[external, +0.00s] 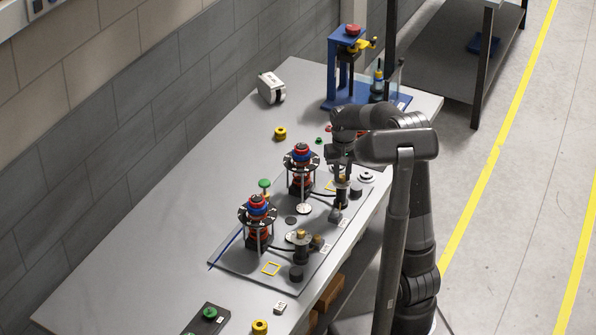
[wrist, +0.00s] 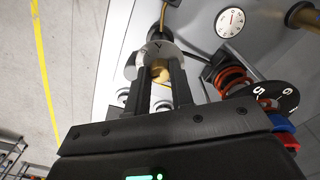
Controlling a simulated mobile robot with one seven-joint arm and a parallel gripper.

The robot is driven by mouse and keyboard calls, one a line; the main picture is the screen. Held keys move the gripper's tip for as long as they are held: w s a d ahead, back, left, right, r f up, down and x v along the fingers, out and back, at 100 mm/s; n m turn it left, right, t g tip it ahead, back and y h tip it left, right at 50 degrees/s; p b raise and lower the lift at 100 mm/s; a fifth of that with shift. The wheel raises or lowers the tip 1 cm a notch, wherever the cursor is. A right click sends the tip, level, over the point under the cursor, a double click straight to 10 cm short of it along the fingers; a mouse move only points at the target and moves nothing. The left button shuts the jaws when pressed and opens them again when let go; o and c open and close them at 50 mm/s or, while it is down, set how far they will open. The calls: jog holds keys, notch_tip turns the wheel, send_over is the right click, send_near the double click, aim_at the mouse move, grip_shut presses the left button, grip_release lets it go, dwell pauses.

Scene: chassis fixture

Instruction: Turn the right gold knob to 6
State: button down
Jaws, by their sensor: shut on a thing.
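The right gold knob shows in the wrist view (wrist: 161,72) between my two fingers, with a pale round collar just beyond it. My gripper (wrist: 160,68) is shut on this knob, one dark finger on each side. In the external view my gripper (external: 342,177) reaches down onto the right fixture, and the knob there is mostly hidden by the fingers. A second gold knob (external: 301,234) stands free on the left fixture. Which number the held knob points to cannot be read.
Two black numbered discs on posts, with red and blue parts, stand close by: one at left (external: 258,214) and one near my gripper (external: 301,160). In the wrist view a numbered disc (wrist: 276,96) and a white gauge (wrist: 230,22) lie right of my fingers. A blue press (external: 336,75) stands behind.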

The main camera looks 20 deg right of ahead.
aim_at(342, 176)
jog(key=m, duration=0.5)
jog(key=shift+m, duration=0.3)
jog(key=m, duration=0.5)
jog(key=shift+m, duration=0.4)
jog(key=c, duration=1.3)
grip_release()
jog(key=shift+o, duration=0.2)
jog(key=shift+r, duration=0.15)
notch_tip(342, 176, up, 10)
jog(key=shift+r, duration=0.25)
